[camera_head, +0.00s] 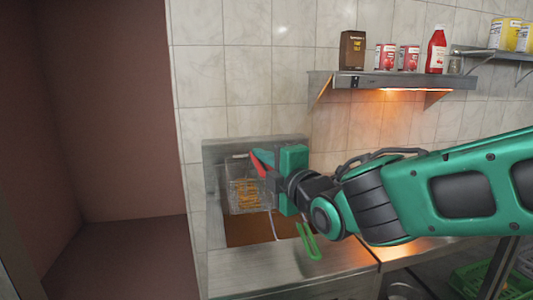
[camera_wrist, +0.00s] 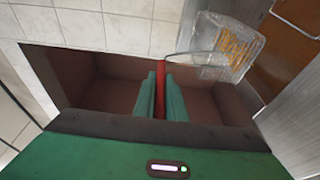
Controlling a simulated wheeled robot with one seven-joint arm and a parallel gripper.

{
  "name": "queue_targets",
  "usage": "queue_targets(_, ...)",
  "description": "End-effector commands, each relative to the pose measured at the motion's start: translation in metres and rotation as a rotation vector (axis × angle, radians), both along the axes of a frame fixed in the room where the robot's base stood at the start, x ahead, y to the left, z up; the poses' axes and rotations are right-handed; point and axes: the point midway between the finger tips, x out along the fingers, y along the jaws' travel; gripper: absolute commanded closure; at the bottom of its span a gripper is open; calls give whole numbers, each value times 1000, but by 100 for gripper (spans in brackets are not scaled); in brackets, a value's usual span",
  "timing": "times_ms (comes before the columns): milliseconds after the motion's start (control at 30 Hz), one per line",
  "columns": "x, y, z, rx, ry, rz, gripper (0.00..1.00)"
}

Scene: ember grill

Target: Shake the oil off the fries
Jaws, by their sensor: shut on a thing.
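The fryer basket (camera_head: 245,190) is a wire mesh basket with golden fries (camera_head: 248,194) inside, held up at the fryer (camera_head: 262,232) with its brown oil. It also shows in the wrist view (camera_wrist: 228,45), at the upper right, with its fries (camera_wrist: 238,47). My gripper (camera_head: 280,172) is shut on the basket's red handle (camera_head: 258,164), and the handle (camera_wrist: 160,88) stands between the two green fingers in the wrist view. The basket looks tilted in the wrist view. The exact gap between basket and oil is hard to tell.
A steel shelf (camera_head: 390,82) with a brown box, red cans and a red bottle (camera_head: 437,50) hangs on the tiled wall. A steel counter (camera_head: 290,270) runs in front of the fryer. A green crate (camera_head: 475,280) stands low at the right.

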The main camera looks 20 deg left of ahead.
Motion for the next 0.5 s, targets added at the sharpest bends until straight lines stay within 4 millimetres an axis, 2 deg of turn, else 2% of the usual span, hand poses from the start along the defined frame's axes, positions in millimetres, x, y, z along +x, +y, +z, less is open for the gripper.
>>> queue_targets(167, 0, 0, 9, 5, -5, 0, 100)
queue_targets(400, 0, 0, 34, 4, -5, -1, 100)
queue_targets(500, 0, 0, 35, 2, -3, 0, 100)
